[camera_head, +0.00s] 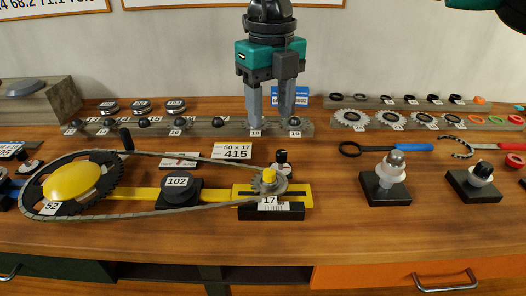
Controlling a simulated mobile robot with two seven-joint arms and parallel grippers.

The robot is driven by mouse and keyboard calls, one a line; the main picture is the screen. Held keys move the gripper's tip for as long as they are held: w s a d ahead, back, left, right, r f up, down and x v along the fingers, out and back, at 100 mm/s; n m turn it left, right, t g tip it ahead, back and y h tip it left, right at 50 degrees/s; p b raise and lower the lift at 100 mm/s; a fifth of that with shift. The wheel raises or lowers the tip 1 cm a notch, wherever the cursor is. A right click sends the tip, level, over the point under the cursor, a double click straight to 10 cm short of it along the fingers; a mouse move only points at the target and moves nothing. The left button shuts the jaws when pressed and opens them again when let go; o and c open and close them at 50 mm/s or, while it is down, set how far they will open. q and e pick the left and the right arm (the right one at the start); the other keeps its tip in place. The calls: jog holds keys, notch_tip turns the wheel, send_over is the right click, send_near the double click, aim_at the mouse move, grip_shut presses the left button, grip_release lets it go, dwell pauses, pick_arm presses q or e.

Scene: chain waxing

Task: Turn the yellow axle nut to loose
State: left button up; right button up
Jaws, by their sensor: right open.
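The yellow axle nut (269,175) sits on top of the small sprocket (281,185) at the right end of the chain rig, just right of the middle of the picture. A tag reading 17 is in front of it. My right gripper (272,122) hangs with its fingers pointing down. It is open and empty, its fingertips above the nut in the picture, near the back row of sprockets and apart from the nut. My left gripper is not in view.
A chain (160,213) loops from the large sprocket with a yellow hub (73,182) to the small one. A black knob (281,157) stands behind the nut. A black block with a grey knob (386,186) stands to the right. The table's front strip (330,240) is clear.

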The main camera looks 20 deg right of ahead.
aim_at(269, 171)
jog(key=f, duration=1.2)
jog(key=shift+s+f, duration=0.25)
jog(key=shift+f, duration=0.05)
jog(key=shift+c, duration=0.3)
grip_shut()
